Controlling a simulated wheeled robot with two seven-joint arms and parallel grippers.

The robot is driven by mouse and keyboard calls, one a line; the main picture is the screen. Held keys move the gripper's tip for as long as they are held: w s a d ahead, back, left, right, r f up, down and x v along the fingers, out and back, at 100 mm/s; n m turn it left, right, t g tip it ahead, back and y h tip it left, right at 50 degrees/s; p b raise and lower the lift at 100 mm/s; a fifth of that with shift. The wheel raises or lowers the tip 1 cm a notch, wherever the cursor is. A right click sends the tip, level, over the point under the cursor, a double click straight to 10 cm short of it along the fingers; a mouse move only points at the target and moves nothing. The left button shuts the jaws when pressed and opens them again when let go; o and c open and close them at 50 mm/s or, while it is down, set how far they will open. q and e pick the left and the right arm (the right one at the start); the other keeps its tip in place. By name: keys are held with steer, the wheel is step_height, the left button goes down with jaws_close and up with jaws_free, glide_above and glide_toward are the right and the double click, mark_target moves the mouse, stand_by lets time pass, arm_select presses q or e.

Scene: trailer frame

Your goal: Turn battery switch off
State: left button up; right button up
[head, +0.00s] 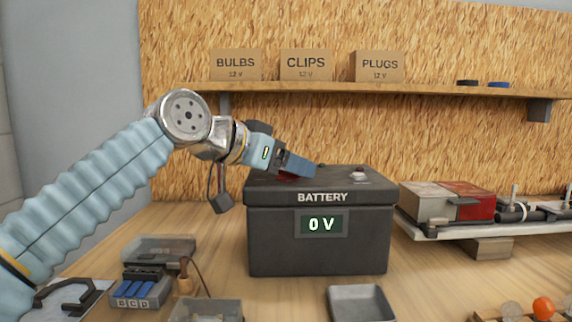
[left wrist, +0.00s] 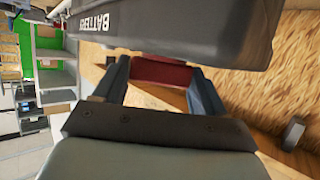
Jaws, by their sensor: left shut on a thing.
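The black battery box (head: 320,240) stands on the bench, with the label BATTERY and a display (head: 321,224) reading 0 V on its front. My left gripper (head: 298,168) reaches over the left part of its lid, fingers pointing right and down. A red part (head: 287,178), apparently the switch handle, shows just under the fingers. In the left wrist view the red handle (left wrist: 160,73) spans the space between the two blue-grey fingers, and the gripper (left wrist: 162,85) is shut on it. The battery (left wrist: 190,25) lies beside it there. The switch's base is hidden. My right gripper is out of view.
A small pale knob (head: 358,173) sits on the lid's right. A red and white box (head: 450,200) stands on a raised board at right. An empty grey tray (head: 360,303) lies in front, and a fuse holder (head: 140,287) at front left. A shelf (head: 340,88) hangs above.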

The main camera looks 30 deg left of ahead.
arm_select(q)
steer(key=shift+n+y, duration=1)
steer(key=shift+y, duration=0.2)
steer(key=shift+n+t+y, duration=0.3)
steer(key=shift+n+y, duration=0.5)
steer(key=shift+y, duration=0.1)
steer(key=n+g+y+p, duration=0.1)
steer(key=n+y, duration=0.3)
steer(key=shift+d+r+y, duration=0.1)
steer(key=shift+d+y, duration=0.05)
steer(key=shift+y, duration=0.15)
steer(key=shift+n+g+y+p, duration=0.35)
steer(key=shift+n+g+y, duration=0.15)
steer(key=shift+n+y, duration=0.4)
steer(key=shift+y, duration=0.3)
steer(key=o, duration=1)
steer(key=shift+c, duration=0.2)
